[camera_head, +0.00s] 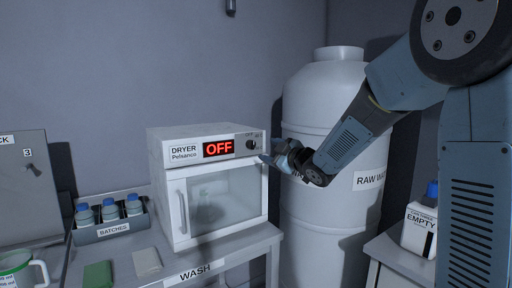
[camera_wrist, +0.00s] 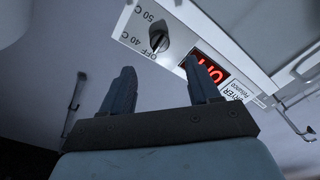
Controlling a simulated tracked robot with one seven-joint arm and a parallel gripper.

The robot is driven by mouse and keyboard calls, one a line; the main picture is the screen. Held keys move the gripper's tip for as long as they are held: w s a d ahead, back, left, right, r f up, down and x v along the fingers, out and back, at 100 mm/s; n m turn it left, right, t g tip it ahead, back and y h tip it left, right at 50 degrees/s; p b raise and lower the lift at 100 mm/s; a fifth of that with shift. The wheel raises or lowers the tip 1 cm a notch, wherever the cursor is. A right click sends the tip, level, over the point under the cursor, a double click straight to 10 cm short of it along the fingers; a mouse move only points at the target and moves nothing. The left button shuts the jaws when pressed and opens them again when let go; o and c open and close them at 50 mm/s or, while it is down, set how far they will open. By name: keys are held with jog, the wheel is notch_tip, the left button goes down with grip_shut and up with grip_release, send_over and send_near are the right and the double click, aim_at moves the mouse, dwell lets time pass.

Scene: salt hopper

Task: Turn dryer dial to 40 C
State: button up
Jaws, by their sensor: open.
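The white dryer (camera_head: 208,180) stands on the bench with its glass door shut and a red display (camera_head: 219,148) reading OFF. Its dark dial (camera_head: 251,145) is at the right of the front panel. In the wrist view the dial (camera_wrist: 158,40) shows near the top, with the marks OFF, 40 C and 50 around it; its pointer seems to face OFF. My gripper (camera_head: 268,158) is just right of and below the dial in the head view. Its two fingers (camera_wrist: 164,88) are apart with nothing between them, and the dial lies beyond their tips, apparently untouched.
A tall white raw-water tank (camera_head: 325,110) stands close behind my arm, right of the dryer. The BATCHES rack (camera_head: 112,229) with blue-capped bottles is left of the dryer. A white container marked EMPTY (camera_head: 419,230) sits at the right. A green cloth (camera_head: 98,275) lies in front.

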aim_at(254, 145)
jog(key=x, duration=0.9)
jog(key=shift+w+a, duration=0.15)
jog(key=shift+w, duration=0.1)
jog(key=c, duration=1)
